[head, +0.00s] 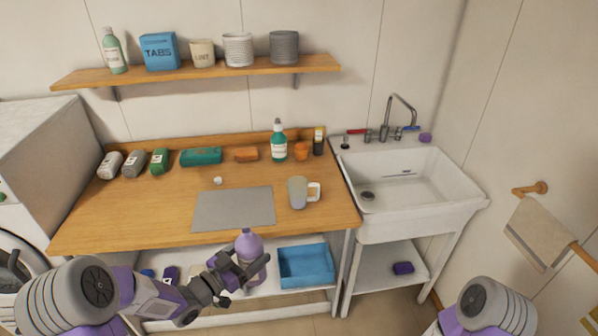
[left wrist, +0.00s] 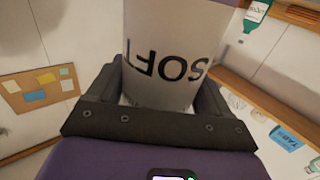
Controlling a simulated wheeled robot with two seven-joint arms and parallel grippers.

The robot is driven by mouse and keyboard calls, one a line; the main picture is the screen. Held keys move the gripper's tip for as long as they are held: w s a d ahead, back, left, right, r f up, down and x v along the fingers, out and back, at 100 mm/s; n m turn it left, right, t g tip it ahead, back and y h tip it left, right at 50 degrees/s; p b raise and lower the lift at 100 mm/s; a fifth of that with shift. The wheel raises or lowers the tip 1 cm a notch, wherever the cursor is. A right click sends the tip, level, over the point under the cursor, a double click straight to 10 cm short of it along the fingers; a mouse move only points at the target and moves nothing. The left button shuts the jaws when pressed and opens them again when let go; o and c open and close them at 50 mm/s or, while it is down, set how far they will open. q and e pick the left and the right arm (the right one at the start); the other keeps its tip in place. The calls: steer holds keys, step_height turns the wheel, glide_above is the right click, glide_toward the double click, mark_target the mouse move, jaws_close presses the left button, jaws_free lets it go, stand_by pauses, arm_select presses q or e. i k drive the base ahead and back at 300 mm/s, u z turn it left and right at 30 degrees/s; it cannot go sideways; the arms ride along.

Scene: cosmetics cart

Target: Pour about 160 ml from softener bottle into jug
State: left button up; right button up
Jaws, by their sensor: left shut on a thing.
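The softener bottle (head: 249,243) is purple, and my left gripper (head: 236,274) is shut on it in front of the counter's near edge. In the head view its upper part shows and the gripper hides part of its body. In the left wrist view the bottle (left wrist: 172,40) fills the space between the fingers, with "SOFT" on its pale label appearing upside down. The jug (head: 297,193) is pale grey with a handle on its right. It stands upright on the counter just right of the grey mat, apart from the bottle. My right gripper is out of view.
The grey mat (head: 233,209) lies bare on the wooden counter (head: 120,225), with a small white piece (head: 217,180) behind it. A green bottle (head: 278,145) and orange cup (head: 301,151) stand at the back. A sink (head: 400,180) is right; a blue bin (head: 305,266) sits below.

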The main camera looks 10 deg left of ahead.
mark_target(297, 186)
steer(key=i, duration=1.4)
